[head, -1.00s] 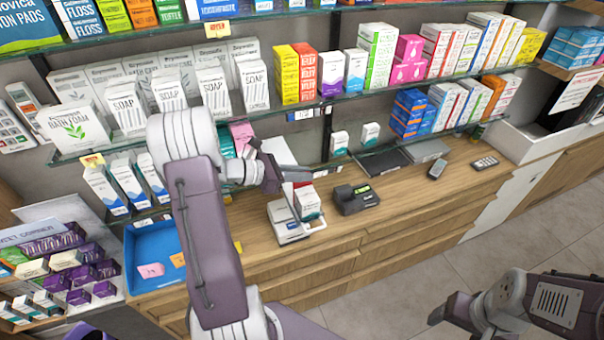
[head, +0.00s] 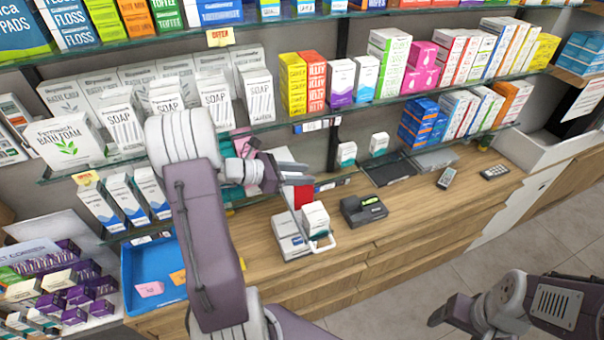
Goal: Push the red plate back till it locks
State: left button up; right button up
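A red plate (head: 304,194) shows on the counter just right of my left gripper, behind small white boxes. Its lower part is hidden by the boxes. My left gripper (head: 283,174) is close to the plate's upper left; I cannot tell whether they touch.
White boxes (head: 316,219) stand on a white device with a wire handle. A dark card terminal (head: 363,209) is to its right. A blue tray (head: 151,262) lies at left. Glass shelves with boxes hang above.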

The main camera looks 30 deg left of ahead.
pick_arm(q)
jog(key=b+v, duration=0.2)
jog(key=v, duration=0.7)
jog(key=shift+b, duration=0.4)
pick_arm(e)
jog(key=f, duration=0.3)
jog(key=shift+w+a, duration=0.2)
jog(key=shift+a, duration=0.05)
pick_arm(q)
jog(key=shift+s, duration=0.1)
pick_arm(e)
jog(key=shift+s+d+r, duration=0.1)
pick_arm(q)
jog(key=shift+a, duration=0.1)
